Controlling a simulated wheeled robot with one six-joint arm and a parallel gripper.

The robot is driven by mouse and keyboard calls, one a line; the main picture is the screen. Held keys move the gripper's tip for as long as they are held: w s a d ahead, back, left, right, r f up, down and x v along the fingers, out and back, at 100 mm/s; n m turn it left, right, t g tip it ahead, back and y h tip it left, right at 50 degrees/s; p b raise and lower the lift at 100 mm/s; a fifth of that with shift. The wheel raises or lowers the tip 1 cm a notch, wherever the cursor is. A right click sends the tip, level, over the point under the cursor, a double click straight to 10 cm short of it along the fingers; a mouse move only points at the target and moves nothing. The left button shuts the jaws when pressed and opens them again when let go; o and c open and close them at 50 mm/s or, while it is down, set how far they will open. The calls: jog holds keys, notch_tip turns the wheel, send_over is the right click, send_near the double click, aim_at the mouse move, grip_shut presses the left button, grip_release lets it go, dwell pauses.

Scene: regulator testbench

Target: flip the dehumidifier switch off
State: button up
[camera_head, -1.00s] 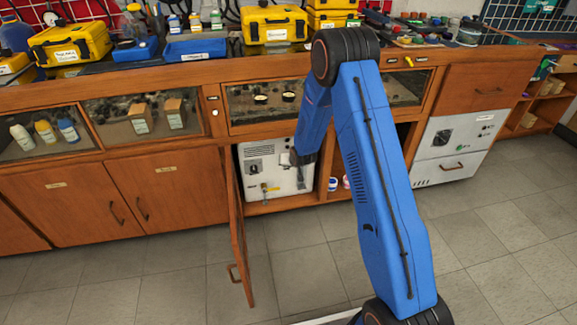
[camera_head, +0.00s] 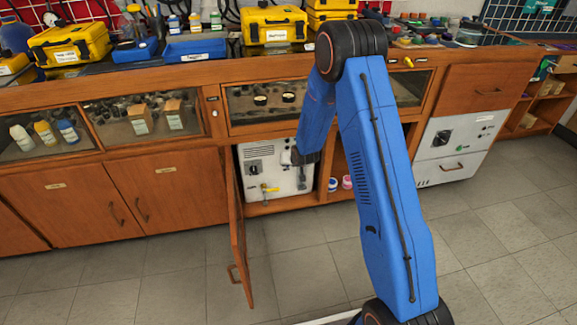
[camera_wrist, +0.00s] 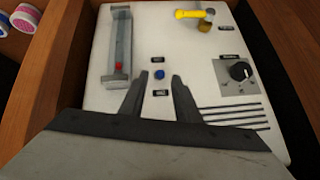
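A white panelled unit (camera_head: 255,187) stands inside the open cabinet under the counter. It fills most of the wrist view (camera_wrist: 225,75). A small round blue button or switch (camera_wrist: 159,74) sits on its face between two small dark labels, too small to read. My gripper (camera_wrist: 159,78) has its two dark fingers apart, with the blue part showing in the gap between their tips. Contact cannot be told. In the head view my gripper (camera_head: 287,157) is at the unit's right side, and my arm hides part of it. Which control is the dehumidifier switch is not readable.
The panel also carries a clear tube with a red bead (camera_wrist: 119,55), a yellow-handled valve (camera_wrist: 193,14), a black knob (camera_wrist: 240,71) and dark slots. The cabinet door (camera_head: 240,235) stands open on the left. Jars (camera_head: 346,182) stand right of the unit. The floor in front is clear.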

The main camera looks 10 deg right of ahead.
jog(key=v, duration=1.4)
jog(key=shift+s+r, duration=0.2)
jog(key=s+d+r+g+h, duration=0.1)
jog(key=s+d+r, duration=0.1)
jog(key=s+r, duration=0.8)
jog(key=s+d+r+g, duration=0.1)
jog(key=s+d+r, duration=0.2)
jog(key=s+r, duration=1.05)
jog(key=s, duration=1)
jog(key=s+r+n+g, duration=0.1)
jog(key=s+r, duration=0.2)
jog(key=s, duration=0.9)
jog(key=shift+s+d+r+n, duration=0.3)
jog(key=shift+s+d, duration=0.1)
jog(key=shift+d, duration=0.1)
